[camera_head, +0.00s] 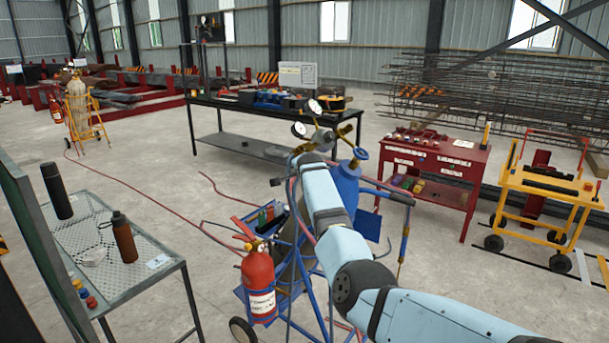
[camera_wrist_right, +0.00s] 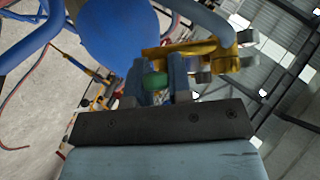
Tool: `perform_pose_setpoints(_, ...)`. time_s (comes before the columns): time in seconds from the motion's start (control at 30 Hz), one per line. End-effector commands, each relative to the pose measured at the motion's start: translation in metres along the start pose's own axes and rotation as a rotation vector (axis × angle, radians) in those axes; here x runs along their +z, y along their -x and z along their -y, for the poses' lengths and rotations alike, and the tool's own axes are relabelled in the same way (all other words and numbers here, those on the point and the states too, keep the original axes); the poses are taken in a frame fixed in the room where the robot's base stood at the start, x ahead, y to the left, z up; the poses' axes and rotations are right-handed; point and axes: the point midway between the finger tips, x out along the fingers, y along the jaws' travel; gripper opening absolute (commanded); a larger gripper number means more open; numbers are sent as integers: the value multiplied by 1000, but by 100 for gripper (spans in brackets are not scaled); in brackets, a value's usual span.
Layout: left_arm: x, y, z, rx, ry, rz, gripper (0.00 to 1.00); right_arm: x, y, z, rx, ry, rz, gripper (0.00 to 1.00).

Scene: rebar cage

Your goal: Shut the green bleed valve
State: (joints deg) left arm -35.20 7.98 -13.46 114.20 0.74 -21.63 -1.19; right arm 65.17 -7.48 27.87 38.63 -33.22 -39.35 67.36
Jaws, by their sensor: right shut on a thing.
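In the right wrist view, the green bleed valve (camera_wrist_right: 157,82) shows as a small green knob between the two fingers of my right gripper (camera_wrist_right: 156,70). The gripper is shut on it. Brass fittings (camera_wrist_right: 205,50) sit just beyond the fingers, and a blue rounded cylinder (camera_wrist_right: 118,32) is close beside them. In the head view, my right arm reaches to the top of the blue gas cart, at the gauges (camera_head: 314,106) and the blue cylinder (camera_head: 346,186). My arm hides the green knob there. My left gripper is not in view.
A red extinguisher-like bottle (camera_head: 258,285) hangs on the cart's near side. A perforated metal table (camera_head: 110,245) with two bottles stands left. A black workbench (camera_head: 225,110), a red tool cabinet (camera_head: 450,160) and a yellow trolley (camera_head: 550,182) stand behind. Red hoses lie on the floor.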

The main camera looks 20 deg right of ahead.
Motion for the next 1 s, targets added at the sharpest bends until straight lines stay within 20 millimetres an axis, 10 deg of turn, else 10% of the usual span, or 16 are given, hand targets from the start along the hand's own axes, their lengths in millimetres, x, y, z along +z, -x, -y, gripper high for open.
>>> perform_pose_setpoints(0.07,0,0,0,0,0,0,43,-1,1,1,-2,-4,0,0)
perform_pose_setpoints(0.1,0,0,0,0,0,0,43,-1,1,1,-2,-4,0,28)
perform_pose_setpoints(0.2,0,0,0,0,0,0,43,-1,0,1,-2,-3,0,45)
perform_pose_setpoints(0.67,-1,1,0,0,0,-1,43,1,10,1,-1,-1,-1,45)
perform_pose_setpoints(1.0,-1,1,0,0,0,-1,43,1,63,0,-4,-4,-1,45)
